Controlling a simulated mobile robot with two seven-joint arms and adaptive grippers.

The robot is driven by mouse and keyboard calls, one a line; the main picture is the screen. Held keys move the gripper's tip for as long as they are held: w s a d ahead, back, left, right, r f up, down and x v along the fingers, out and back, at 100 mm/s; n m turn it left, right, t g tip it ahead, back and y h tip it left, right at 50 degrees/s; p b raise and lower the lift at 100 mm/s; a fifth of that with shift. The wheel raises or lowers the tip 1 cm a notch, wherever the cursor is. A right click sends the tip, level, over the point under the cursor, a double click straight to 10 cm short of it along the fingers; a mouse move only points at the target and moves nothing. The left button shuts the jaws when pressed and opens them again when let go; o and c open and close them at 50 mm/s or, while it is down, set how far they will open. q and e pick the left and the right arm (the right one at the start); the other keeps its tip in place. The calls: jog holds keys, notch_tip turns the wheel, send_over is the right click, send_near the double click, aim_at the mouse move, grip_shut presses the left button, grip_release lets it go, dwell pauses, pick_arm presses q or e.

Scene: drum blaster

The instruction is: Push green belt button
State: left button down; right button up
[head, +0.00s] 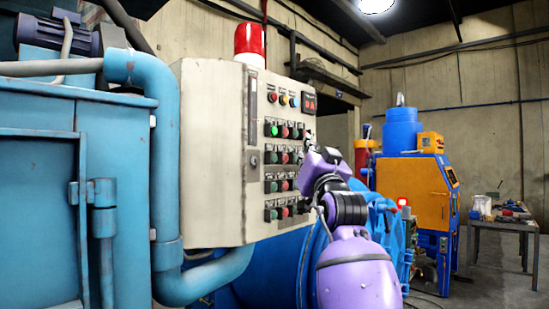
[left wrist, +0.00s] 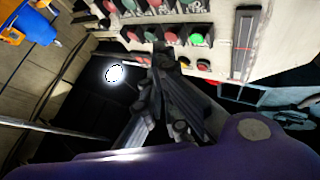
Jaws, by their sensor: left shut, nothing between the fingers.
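The beige control box (head: 212,150) carries rows of green and red buttons on its front. One green button (head: 273,130) is brightly lit at the left of its row. Other green buttons, such as one (head: 271,187) lower in the left column, look darker. I cannot read which label is the belt. My left gripper (head: 309,139) is shut and empty at the panel's right side. In the left wrist view the shut fingertips (left wrist: 163,57) are close to the buttons, beside a red one (left wrist: 171,38). The lit green button (left wrist: 197,40) shows to their right. Contact cannot be told.
A red beacon (head: 249,42) stands on the control box. A blue tank and pipe (head: 165,160) fill the left. An orange and blue machine (head: 413,190) and a cluttered table (head: 505,222) stand at the right. Open floor lies between them.

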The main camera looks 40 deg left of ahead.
aim_at(273, 158)
pick_arm(q)
jog(key=a+p, duration=0.1)
jog(key=a, duration=0.5)
jog(key=shift+w+a, duration=0.2)
jog(key=shift+a, duration=0.05)
pick_arm(e)
jog(key=shift+s+a+r, duration=0.1)
jog(key=shift+a+r, duration=0.05)
jog(key=shift+r, duration=0.25)
jog(key=shift+w+a+r, duration=0.1)
jog(key=shift+w, duration=0.1)
jog(key=shift+w+r, duration=0.15)
jog(key=shift+w, duration=0.25)
jog(key=shift+s, duration=0.1)
